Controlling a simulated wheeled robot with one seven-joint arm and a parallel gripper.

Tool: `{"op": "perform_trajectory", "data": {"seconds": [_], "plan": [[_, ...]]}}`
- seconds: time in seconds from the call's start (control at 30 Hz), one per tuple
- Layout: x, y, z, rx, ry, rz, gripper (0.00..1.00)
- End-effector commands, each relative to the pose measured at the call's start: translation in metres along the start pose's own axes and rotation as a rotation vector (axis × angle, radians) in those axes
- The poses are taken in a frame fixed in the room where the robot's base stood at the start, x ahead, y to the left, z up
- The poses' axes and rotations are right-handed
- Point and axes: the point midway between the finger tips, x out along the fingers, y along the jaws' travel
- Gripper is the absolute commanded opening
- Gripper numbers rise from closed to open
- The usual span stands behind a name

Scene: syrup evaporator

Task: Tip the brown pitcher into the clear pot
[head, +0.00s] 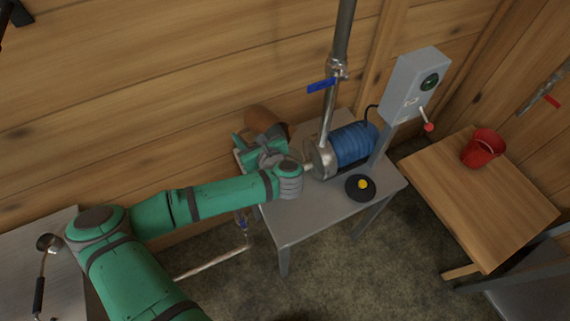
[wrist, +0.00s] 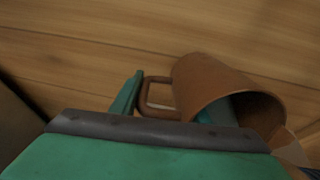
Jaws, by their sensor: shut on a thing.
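The brown pitcher (head: 264,118) is at the back left of the grey metal table, against the plank wall. My gripper (head: 258,147) is shut on it and partly covers it. In the wrist view the pitcher (wrist: 205,82) is tilted, its open mouth facing the lower right. Its squared handle (wrist: 158,94) is on the left, between the green fingers. One green finger shows at the pitcher's mouth; whether the grip is on handle or wall is hard to tell. I cannot make out the clear pot in either view. No liquid is visible.
A blue-wound motor or pump (head: 352,145) with an upright pipe stands on the grey table (head: 312,214), right of my gripper. A grey control box (head: 415,84) rises behind it. A red bucket (head: 482,148) sits on a wooden table (head: 462,190) at right.

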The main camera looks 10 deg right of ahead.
Motion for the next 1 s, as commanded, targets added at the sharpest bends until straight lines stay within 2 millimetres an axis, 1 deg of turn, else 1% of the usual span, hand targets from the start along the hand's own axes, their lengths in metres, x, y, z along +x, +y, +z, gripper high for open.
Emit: {"op": "perform_trajectory", "data": {"seconds": [0.1,0.67,1.0], "plan": [[-0.0009,-0.002,0.0006,-0.002,-0.015,-0.002,0.0],[-0.0044,0.003,0.0031,-0.002,-0.076,0.004,0.0],[-0.0091,0.0026,0.0047,-0.002,-0.109,0.003,0.0]]}}
